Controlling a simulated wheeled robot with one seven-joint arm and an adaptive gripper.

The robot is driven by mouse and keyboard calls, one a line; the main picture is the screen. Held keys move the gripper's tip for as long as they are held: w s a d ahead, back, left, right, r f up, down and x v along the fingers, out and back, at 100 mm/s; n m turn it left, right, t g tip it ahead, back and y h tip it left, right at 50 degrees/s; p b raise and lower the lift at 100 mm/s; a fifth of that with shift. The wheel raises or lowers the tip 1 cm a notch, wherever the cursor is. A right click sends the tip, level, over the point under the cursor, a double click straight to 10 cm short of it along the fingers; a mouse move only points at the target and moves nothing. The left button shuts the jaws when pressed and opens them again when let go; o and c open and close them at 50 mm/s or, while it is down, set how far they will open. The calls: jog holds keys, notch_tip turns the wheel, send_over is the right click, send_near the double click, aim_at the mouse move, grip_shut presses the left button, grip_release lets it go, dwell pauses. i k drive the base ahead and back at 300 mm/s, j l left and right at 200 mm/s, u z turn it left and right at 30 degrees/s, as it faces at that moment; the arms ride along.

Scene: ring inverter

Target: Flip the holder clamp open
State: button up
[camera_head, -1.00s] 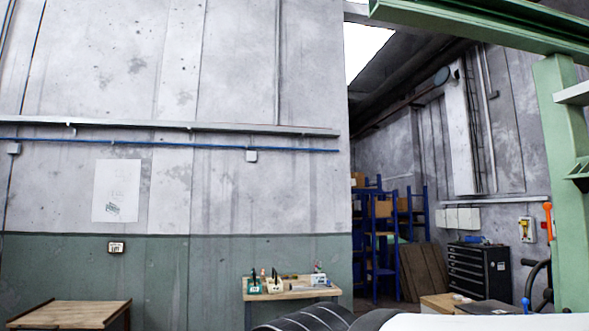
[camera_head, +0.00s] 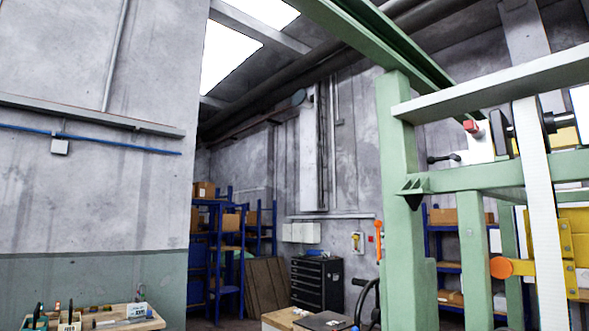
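The green steel frame of the machine (camera_head: 395,180) stands on the right. On its upper right is a white block (camera_head: 480,145) with a red tip (camera_head: 472,127), a black lever handle (camera_head: 442,158) and a black cylindrical fitting (camera_head: 505,132) beside it. Lower down, a yellow bracket (camera_head: 570,240) carries an orange round knob (camera_head: 501,267). A white upright band (camera_head: 540,210) passes in front of the frame. I cannot tell which of these parts is the holder clamp, or whether it is open. My gripper is not in view.
A workbench with small tools (camera_head: 110,318) is at the lower left. A black drawer cabinet (camera_head: 317,284), blue shelving (camera_head: 228,240) with boxes, and a table (camera_head: 285,318) are farther back. The grey wall fills the left.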

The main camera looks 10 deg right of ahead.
aim_at(431, 160)
jog(key=z, duration=0.7)
